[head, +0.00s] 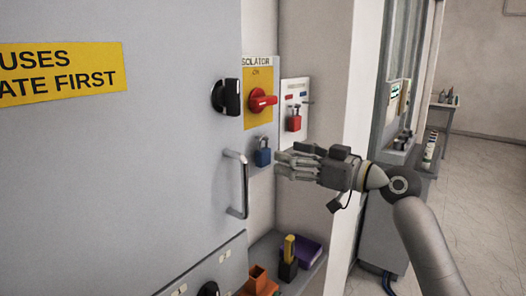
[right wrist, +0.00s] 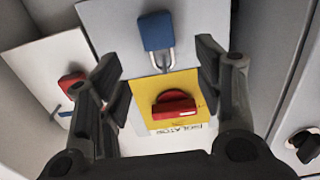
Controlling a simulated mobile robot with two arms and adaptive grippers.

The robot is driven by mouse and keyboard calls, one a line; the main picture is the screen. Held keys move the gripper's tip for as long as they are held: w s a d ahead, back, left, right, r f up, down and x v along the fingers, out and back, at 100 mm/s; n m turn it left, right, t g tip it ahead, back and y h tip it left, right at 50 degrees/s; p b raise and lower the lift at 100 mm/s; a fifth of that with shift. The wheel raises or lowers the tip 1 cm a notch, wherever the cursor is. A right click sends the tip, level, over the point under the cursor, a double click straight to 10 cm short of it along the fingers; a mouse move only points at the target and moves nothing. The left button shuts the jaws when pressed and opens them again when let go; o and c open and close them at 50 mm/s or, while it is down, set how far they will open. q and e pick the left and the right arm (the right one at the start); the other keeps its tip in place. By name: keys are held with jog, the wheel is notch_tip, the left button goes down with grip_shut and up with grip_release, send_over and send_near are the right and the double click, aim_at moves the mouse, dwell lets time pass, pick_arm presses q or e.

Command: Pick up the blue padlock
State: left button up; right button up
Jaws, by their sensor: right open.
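The blue padlock (head: 263,156) hangs by its shackle on the pale panel, below the red isolator switch (head: 260,100). My right gripper (head: 281,165) is open and empty, with its fingertips just to the right of the padlock in the head view. In the right wrist view the scene is upside down. There the blue padlock (right wrist: 156,31) shows beyond the gap between the open fingers (right wrist: 158,65), near the top edge, with its shackle pointing down. I cannot tell the exact distance from fingertips to padlock. My left gripper is not in view.
A red padlock (head: 294,122) hangs on a white panel to the right. A grey cabinet door with a metal handle (head: 241,184) stands at left. Below, a shelf holds a purple box (head: 304,251), a yellow-black item (head: 289,259) and an orange item (head: 257,281).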

aim_at(267, 151)
jog(key=p+x, duration=0.3)
jog(key=x, duration=0.2)
jog(key=shift+w+a+r, duration=0.1)
jog(key=shift+a+r, duration=0.1)
jog(key=shift+w+a+f, duration=0.15)
jog(key=shift+w+a, duration=0.1)
jog(key=shift+a, duration=0.15)
jog(key=shift+d, duration=0.15)
jog(key=shift+c, duration=1.2)
jog(key=c, duration=0.9)
